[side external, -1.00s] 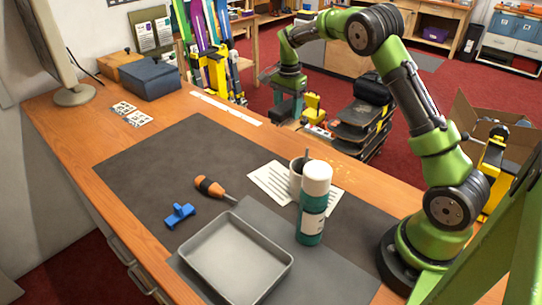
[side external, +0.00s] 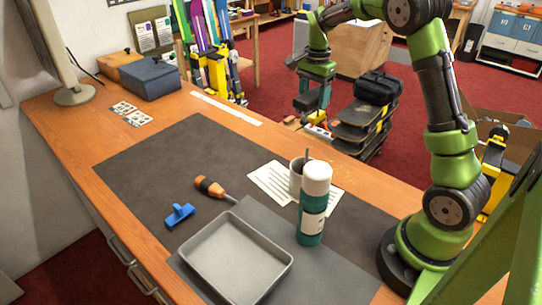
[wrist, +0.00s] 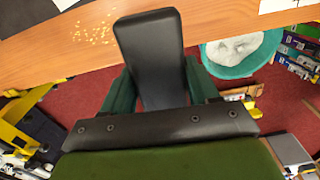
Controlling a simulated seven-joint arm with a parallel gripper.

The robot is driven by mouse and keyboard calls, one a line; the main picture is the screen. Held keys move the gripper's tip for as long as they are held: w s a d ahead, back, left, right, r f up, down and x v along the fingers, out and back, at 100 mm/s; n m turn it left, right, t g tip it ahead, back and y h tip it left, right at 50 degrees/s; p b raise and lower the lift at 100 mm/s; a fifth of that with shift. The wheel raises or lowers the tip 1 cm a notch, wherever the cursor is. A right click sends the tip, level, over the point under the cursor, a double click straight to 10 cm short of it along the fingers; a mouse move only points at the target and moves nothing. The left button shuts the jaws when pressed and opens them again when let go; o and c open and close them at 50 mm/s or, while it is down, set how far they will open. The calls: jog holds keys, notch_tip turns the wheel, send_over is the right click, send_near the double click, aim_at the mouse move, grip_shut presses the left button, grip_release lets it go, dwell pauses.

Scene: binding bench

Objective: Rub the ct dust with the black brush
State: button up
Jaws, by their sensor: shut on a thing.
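My gripper (side external: 312,98) is beyond the far edge of the bench in the side view, pointing down over the floor side. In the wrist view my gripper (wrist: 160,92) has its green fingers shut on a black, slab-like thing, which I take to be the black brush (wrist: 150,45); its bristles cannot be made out. The brush (side external: 305,103) shows as a small dark shape at the fingers in the side view. Yellow dust specks (wrist: 95,28) lie on the bare wood near the bench edge. The dust (side external: 346,176) is faint beside the paper in the side view. The brush is apart from it.
A cup (side external: 296,180) and a green bottle with white cap (side external: 312,215) stand near the paper (side external: 268,183). A grey tray (side external: 235,258), an orange-handled tool (side external: 210,187) and a blue piece (side external: 179,215) lie nearer.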

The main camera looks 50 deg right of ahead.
jog(key=s+f, duration=0.1)
jog(key=s, duration=1)
send_over(359, 183)
jog(key=shift+n, duration=0.4)
jog(key=shift+s+d+f, duration=0.1)
jog(key=shift+d+f, duration=0.05)
jog(key=shift+f, duration=1.85)
jog(key=shift+w+d+f, duration=0.1)
jog(key=shift+d+f, duration=0.05)
jog(key=shift+f, duration=1.9)
jog(key=shift+s+d+f, duration=0.1)
jog(key=shift+d+f, duration=0.05)
jog(key=shift+f, duration=1.85)
jog(key=shift+w+f, duration=0.4)
jog(key=shift+f, duration=0.3)
jog(key=shift+c, duration=0.4)
jog(key=shift+w+f, duration=0.1)
jog(key=shift+w, duration=6.3)
jog(key=shift+s, duration=6.55)
jog(key=shift+s+a, duration=0.2)
jog(key=shift+w+a, duration=0.1)
jog(key=shift+a, duration=0.2)
jog(key=shift+w, duration=6.85)
jog(key=shift+s, duration=6.95)
notch_tip(359, 183, up, 8)
